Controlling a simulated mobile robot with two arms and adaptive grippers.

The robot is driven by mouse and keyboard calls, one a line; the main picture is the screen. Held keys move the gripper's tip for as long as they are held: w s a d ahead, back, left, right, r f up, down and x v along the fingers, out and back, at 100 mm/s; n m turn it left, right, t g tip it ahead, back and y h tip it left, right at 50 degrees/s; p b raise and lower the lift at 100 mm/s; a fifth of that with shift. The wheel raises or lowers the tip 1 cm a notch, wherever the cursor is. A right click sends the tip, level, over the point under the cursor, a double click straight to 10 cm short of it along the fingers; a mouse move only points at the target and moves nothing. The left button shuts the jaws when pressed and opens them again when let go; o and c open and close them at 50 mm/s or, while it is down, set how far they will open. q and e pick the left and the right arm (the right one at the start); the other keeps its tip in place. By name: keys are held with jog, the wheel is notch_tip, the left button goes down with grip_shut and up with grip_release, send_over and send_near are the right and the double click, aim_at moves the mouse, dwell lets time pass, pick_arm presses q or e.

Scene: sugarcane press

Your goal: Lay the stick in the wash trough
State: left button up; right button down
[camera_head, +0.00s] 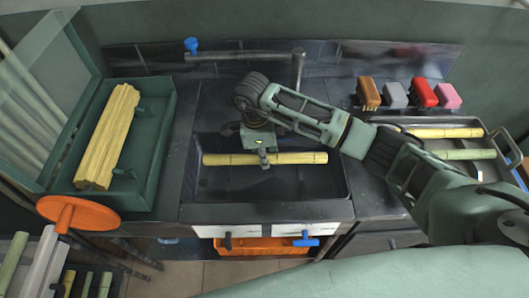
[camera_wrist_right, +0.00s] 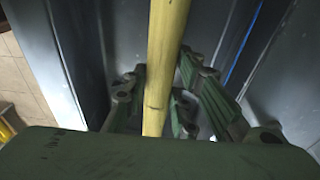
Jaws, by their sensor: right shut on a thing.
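A yellow stick (camera_head: 225,159) lies crosswise within the outline of the dark wash trough (camera_head: 230,188). My right gripper (camera_head: 264,162) reaches down from above and is shut on the stick near its middle. In the right wrist view the stick (camera_wrist_right: 167,35) runs between the fingers of the gripper (camera_wrist_right: 157,95), with grey trough walls (camera_wrist_right: 60,50) around it. I cannot tell whether the stick touches the trough floor. The gripper hides part of the stick's middle. My left gripper is not in view.
A tap (camera_head: 298,65) stands behind the trough. A green box with bundled yellow sticks (camera_head: 110,135) is at left, beside an orange disc (camera_head: 78,213). At right, a tray (camera_head: 487,128) holds sticks, with several coloured blocks (camera_head: 423,93) behind it.

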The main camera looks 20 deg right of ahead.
notch_tip(320, 180, down, 10)
jog(key=b, duration=0.6)
jog(key=shift+r+b, duration=0.15)
jog(key=shift+b, duration=0.2)
jog(key=c, duration=1.4)
grip_release()
jog(key=shift+o, duration=0.6)
jog(key=o, duration=0.5)
jog(key=shift+r, duration=0.1)
